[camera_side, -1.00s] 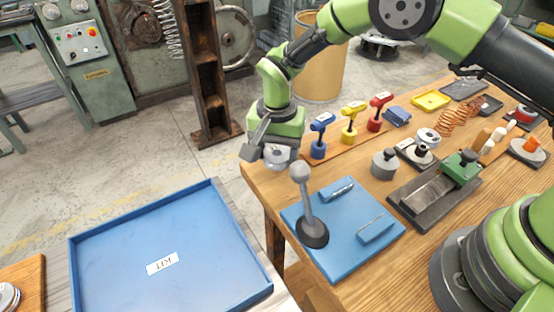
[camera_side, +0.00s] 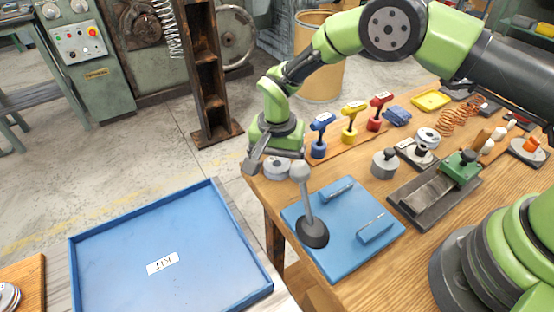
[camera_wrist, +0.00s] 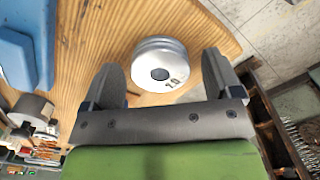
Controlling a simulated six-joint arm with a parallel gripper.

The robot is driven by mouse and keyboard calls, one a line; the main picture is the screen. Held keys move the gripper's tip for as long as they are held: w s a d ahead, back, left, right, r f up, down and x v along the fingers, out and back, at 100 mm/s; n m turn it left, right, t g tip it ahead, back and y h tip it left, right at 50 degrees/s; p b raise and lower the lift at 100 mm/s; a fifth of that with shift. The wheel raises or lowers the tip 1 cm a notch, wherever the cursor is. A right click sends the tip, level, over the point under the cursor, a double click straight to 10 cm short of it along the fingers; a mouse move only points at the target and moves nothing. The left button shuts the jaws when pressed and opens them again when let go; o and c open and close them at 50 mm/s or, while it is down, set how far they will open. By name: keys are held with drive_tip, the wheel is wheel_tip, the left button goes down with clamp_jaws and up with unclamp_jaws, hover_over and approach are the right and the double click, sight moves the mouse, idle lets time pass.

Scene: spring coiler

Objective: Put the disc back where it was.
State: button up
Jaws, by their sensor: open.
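The disc (camera_wrist: 160,65) is a round silver weight with a dark centre hole and a "10" mark on its face. In the wrist view it appears over the wooden table near its edge, between my fingers, with gaps on both sides. In the side view the disc (camera_side: 277,169) shows at the table's near-left corner, under my gripper (camera_side: 272,153). My gripper, also in the wrist view (camera_wrist: 162,72), is open, its jaws beside the disc. Part of the disc is hidden by a finger in the side view. I cannot tell whether it rests fully on the wood.
A blue board (camera_side: 345,225) with a grey ball-topped lever (camera_side: 305,195) stands close in front. Blue, yellow and red hammer-like tools stand behind. A grey knobbed weight (camera_side: 385,163) is to the right. The blue kit tray (camera_side: 215,193) is empty at lower left.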

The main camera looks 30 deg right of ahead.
wheel_tip(320, 180, up, 13)
drive_tip(key=s+d+r+n+t+y, duration=0.15)
drive_tip(key=s+d+r, duration=0.25)
drive_tip(key=r, duration=0.4)
drive_tip(key=s+d+r+n+t, duration=0.1)
drive_tip(key=s+d+r+t, duration=0.2)
drive_tip(key=r, duration=0.5)
drive_tip(key=s+d+r+n+t, duration=0.1)
drive_tip(key=s+d, duration=0.1)
drive_tip(key=s, duration=0.6)
drive_tip(key=s+d+n+t, duration=0.1)
drive_tip(key=s+d, duration=0.1)
drive_tip(key=s, duration=0.7)
drive_tip(key=shift+d+r+t, duration=0.3)
drive_tip(key=shift+r+t, duration=0.05)
drive_tip(key=shift+r, duration=0.05)
drive_tip(key=shift+n+y, duration=0.25)
